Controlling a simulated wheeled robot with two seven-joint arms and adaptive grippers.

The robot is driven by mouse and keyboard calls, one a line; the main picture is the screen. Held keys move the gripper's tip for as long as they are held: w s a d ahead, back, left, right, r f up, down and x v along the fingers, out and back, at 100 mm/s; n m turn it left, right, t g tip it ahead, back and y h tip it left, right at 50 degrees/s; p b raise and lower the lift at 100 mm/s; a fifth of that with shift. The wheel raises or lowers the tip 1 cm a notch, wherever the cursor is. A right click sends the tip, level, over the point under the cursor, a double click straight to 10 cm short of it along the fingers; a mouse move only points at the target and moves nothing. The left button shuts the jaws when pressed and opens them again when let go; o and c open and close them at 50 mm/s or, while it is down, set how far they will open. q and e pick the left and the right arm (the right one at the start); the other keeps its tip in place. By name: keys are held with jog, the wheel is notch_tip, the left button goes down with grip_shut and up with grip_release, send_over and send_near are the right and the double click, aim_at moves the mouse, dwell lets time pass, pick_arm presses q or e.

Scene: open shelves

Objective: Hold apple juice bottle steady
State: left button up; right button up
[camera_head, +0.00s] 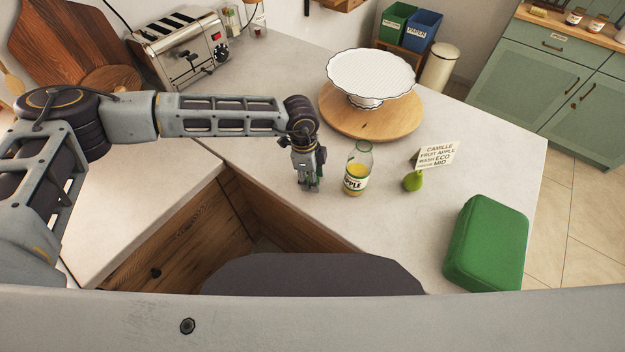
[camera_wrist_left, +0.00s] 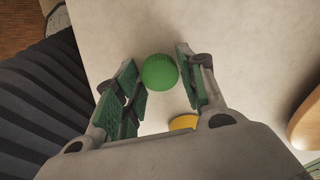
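The apple juice bottle (camera_head: 355,180) stands upright on the grey counter, clear above and yellow below, with a white label reading APPLE. In the head view my left gripper (camera_head: 309,188) points down just left of the bottle, with a small gap between them. A yellow part of the bottle (camera_wrist_left: 183,122) shows there, mostly hidden by the gripper body. My right gripper is not in view.
A green pear (camera_head: 413,182) with a sign (camera_head: 437,155) stands right of the bottle. A round wooden board (camera_head: 335,125) with a white cake stand (camera_head: 370,75) is behind. A green box (camera_head: 487,243) lies at the right. The counter in front of the bottle is clear.

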pick_arm(q)
jog(key=shift+c, duration=0.8)
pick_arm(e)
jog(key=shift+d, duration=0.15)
pick_arm(q)
jog(key=shift+r, duration=0.1)
notch_tip(320, 180, up, 10)
jog(key=b, duration=0.2)
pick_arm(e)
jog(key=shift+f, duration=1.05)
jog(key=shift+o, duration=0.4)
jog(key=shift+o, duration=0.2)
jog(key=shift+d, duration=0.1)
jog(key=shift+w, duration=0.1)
